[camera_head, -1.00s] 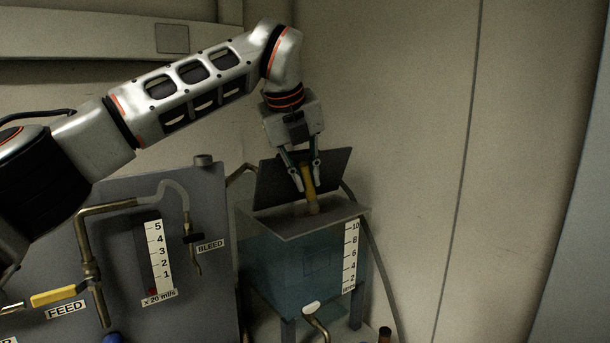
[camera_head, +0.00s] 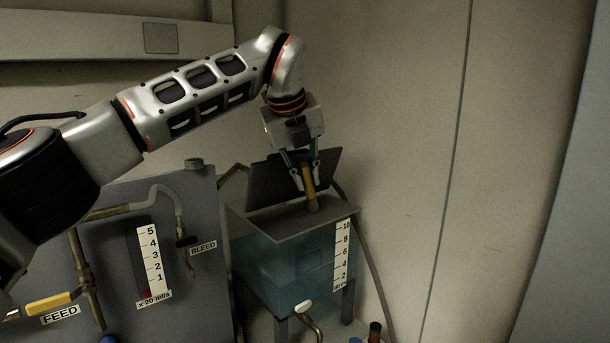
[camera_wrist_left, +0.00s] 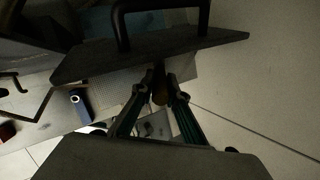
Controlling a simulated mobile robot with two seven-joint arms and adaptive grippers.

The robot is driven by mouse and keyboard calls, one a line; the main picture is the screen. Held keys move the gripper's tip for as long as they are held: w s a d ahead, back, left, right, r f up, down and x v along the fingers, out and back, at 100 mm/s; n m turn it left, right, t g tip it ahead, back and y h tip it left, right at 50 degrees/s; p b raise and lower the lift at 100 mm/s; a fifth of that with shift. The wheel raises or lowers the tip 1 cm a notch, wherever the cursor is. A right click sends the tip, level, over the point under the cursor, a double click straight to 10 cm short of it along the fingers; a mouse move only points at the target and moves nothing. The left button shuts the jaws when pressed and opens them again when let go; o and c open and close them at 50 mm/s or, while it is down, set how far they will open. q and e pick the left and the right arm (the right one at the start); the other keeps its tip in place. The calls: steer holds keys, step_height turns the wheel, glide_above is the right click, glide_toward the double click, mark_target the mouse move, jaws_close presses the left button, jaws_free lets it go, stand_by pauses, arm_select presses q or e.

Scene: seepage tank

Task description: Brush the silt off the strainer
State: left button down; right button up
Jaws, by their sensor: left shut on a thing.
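My left gripper (camera_head: 307,186) is shut on a yellow-handled brush (camera_head: 312,199), held nearly upright with its lower end at the grey top of the tank. The brush handle (camera_wrist_left: 160,86) also shows between the fingers in the left wrist view. The blue-tinted clear tank (camera_head: 290,262) stands on legs, and its dark lid (camera_head: 268,182) is tilted up behind the gripper. The lid (camera_wrist_left: 150,56), with a black handle, also shows in the wrist view. I cannot make out the strainer or any silt for certain. I do not see my right gripper.
A grey panel (camera_head: 215,262) stands left of the tank, with a FEED valve lever (camera_head: 48,303), a BLEED valve (camera_head: 187,241) and a scale (camera_head: 152,258). A dark hose (camera_head: 376,270) hangs at the tank's right, near the bare wall (camera_head: 405,130). A tap (camera_head: 308,312) projects at the front.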

arm_select(q)
steer(key=shift+w+d+p, duration=0.25)
steer(key=shift+w+d, duration=0.05)
steer(key=shift+d, duration=0.2)
steer(key=shift+w+d+p, duration=0.2)
steer(key=shift+w+d, duration=0.05)
steer(key=shift+d, duration=0.2)
arm_select(e)
steer(key=shift+a+r, duration=0.4)
steer(key=shift+r, duration=0.1)
steer(key=shift+w, duration=0.1)
steer(key=shift+d, duration=0.1)
arm_select(q)
steer(key=shift+s+a+b, duration=0.2)
steer(key=shift+a+b, duration=0.2)
steer(key=shift+b, duration=0.3)
steer(key=shift+s+a+b, duration=0.5)
steer(key=shift+b, duration=0.3)
steer(key=shift+a+r, duration=0.1)
arm_select(e)
steer(key=shift+w+d+f, duration=0.1)
steer(key=shift+d+f, duration=0.2)
steer(key=shift+f, duration=0.4)
steer(key=shift+w, duration=0.1)
steer(key=shift+w, duration=0.1)
